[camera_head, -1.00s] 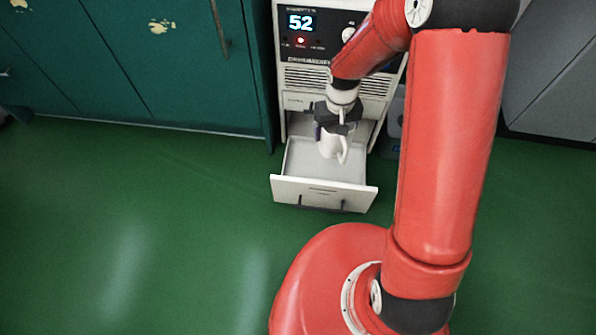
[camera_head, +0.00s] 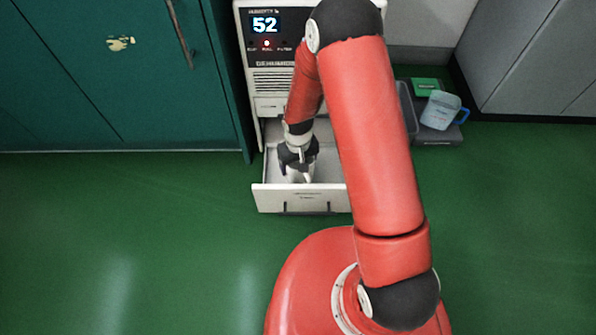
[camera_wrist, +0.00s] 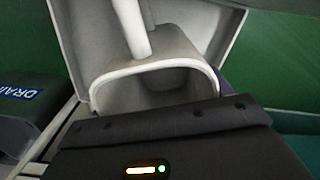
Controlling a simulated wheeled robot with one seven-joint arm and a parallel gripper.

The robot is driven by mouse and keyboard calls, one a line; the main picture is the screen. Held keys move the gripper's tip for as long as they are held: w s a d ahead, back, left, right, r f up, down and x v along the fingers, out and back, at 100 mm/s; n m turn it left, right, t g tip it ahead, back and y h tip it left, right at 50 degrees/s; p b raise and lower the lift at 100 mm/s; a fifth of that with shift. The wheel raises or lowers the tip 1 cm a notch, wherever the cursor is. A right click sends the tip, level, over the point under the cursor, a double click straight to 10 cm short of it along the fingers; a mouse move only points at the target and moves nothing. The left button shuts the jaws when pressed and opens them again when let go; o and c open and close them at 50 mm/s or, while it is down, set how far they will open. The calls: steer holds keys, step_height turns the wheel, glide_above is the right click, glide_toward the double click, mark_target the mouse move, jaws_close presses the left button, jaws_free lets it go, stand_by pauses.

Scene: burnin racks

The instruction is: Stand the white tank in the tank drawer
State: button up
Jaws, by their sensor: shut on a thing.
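The white tank (camera_head: 303,175) is in my gripper (camera_head: 298,160), low inside the open tank drawer (camera_head: 300,198) of the dehumidifier. My gripper is shut on it. In the wrist view the white tank (camera_wrist: 165,66) shows its rim and a bar-like handle, with the drawer walls (camera_wrist: 222,45) around it. My gripper's dark body covers its near part, and the fingertips are hidden there. I cannot tell whether the tank's base touches the drawer floor.
The dehumidifier front (camera_head: 270,45) reads 52 above the drawer. A blue-tinted jug (camera_head: 440,110) stands on a dark grey base (camera_head: 437,134) to the right. A dark box labelled DRAIN (camera_wrist: 22,105) is at the left of the wrist view. Teal cabinets (camera_head: 90,80) stand left; green floor is open in front.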

steer(key=shift+f+b, duration=0.4)
steer(key=shift+f, duration=1.8)
steer(key=shift+f, duration=0.1)
steer(key=o, duration=1)
steer(key=shift+o, duration=0.2)
